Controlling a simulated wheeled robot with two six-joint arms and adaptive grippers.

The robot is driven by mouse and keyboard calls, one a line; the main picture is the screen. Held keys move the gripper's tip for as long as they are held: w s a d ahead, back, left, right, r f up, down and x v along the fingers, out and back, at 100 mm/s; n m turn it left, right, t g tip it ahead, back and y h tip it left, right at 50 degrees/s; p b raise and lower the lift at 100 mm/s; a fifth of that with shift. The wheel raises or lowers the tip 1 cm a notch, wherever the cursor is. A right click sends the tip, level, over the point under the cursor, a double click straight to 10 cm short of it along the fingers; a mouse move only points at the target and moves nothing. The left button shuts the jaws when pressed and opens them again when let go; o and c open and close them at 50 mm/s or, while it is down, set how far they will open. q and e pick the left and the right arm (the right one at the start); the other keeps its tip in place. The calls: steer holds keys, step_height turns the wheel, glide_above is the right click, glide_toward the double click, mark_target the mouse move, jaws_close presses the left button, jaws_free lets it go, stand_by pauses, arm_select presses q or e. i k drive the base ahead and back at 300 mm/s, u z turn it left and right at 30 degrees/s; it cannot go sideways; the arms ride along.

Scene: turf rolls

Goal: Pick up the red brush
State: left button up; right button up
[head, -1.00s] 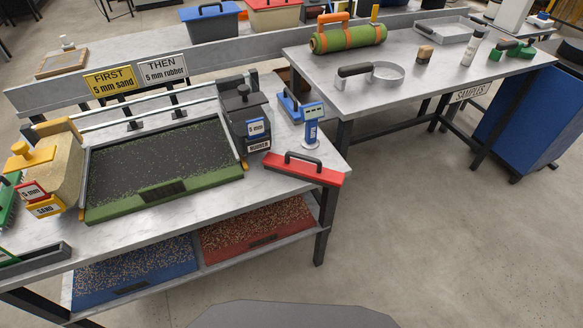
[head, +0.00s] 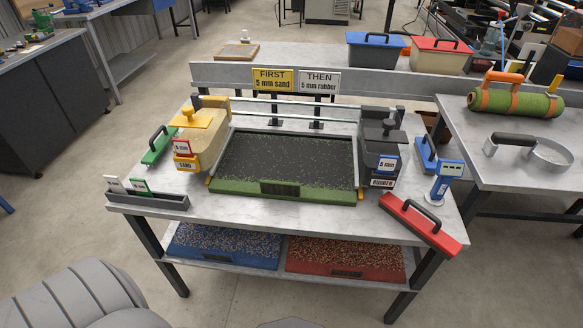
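The red brush (head: 419,225) is a long red block with a black arched handle (head: 424,214). It lies at the right front corner of the near table (head: 300,216), tilted across the corner, with its lower end at or past the edge. Its handle faces up and nothing covers it. Neither gripper shows in the head view. A rounded grey part at the lower left looks like part of my own body.
A blue gauge (head: 443,184) stands just behind the brush, beside a blue brush (head: 427,154). The rubber hopper (head: 378,155) and turf tray (head: 285,168) lie to its left. A second table (head: 510,170) adjoins at right. Floor in front is clear.

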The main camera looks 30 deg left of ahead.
mark_target(432, 234)
steer(key=z, duration=1.3)
steer(key=i, duration=3.2)
steer(key=u, duration=3.35)
